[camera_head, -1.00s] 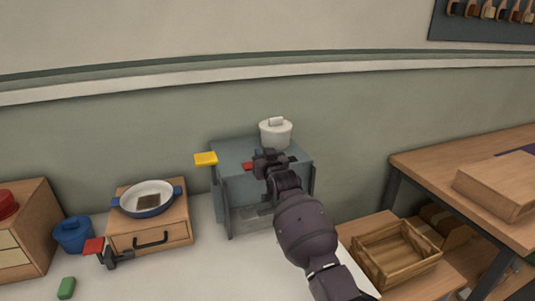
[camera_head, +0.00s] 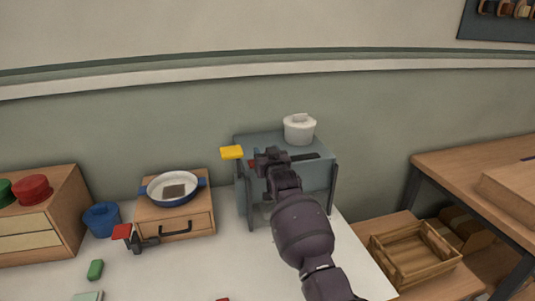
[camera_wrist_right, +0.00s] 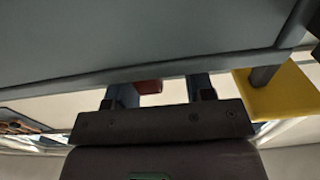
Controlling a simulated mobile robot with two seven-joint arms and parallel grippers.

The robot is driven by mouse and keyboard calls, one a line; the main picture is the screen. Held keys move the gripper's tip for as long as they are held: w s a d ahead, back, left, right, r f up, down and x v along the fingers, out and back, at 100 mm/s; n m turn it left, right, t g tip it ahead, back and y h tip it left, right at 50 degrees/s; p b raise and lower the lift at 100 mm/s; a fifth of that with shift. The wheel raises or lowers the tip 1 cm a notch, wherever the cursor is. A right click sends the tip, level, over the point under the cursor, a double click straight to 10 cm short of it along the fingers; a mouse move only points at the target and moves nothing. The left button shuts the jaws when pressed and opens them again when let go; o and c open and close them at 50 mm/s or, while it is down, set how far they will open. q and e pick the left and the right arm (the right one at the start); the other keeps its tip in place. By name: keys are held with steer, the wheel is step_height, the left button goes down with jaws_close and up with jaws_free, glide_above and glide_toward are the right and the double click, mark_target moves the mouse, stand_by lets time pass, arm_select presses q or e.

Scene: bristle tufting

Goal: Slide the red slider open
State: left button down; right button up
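A grey box-like cabinet (camera_head: 320,175) stands on the white table, with a dark slot (camera_head: 306,157) in its top. The red slider (camera_head: 252,163) is at the left part of that top, mostly hidden behind my right gripper (camera_head: 264,160). In the right wrist view, the red slider (camera_wrist_right: 150,87) shows between the two spread fingers of my right gripper (camera_wrist_right: 162,93), with a gap to the right finger. Contact with the left finger cannot be told. My left gripper is not in view.
A yellow block (camera_head: 232,152) juts out at the cabinet's upper left. A white lidded pot (camera_head: 299,129) stands on its top. To the left are a wooden drawer box (camera_head: 187,225) with a pan (camera_head: 173,187) and a blue pot (camera_head: 101,219). A wooden crate (camera_head: 415,254) sits at right.

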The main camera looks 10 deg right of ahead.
steer(key=shift+d, duration=0.2)
steer(key=s+p, duration=0.1)
steer(key=s, duration=0.9)
steer(key=shift+s, duration=0.4)
steer(key=shift+d, duration=0.1)
steer(key=s+d+f+g, duration=0.2)
steer(key=s+f, duration=0.6)
steer(key=s, duration=0.4)
steer(key=s+d+f+g, duration=0.2)
steer(key=s+d+f, duration=0.2)
steer(key=s+f, duration=0.5)
steer(key=s+d+f+g, duration=0.2)
steer(key=s+d+f, duration=0.2)
steer(key=s+f, duration=0.5)
steer(key=s, duration=0.7)
steer(key=shift+s+n+g+h, duration=0.3)
steer(key=shift+s+h, duration=0.05)
steer(key=shift+h, duration=0.05)
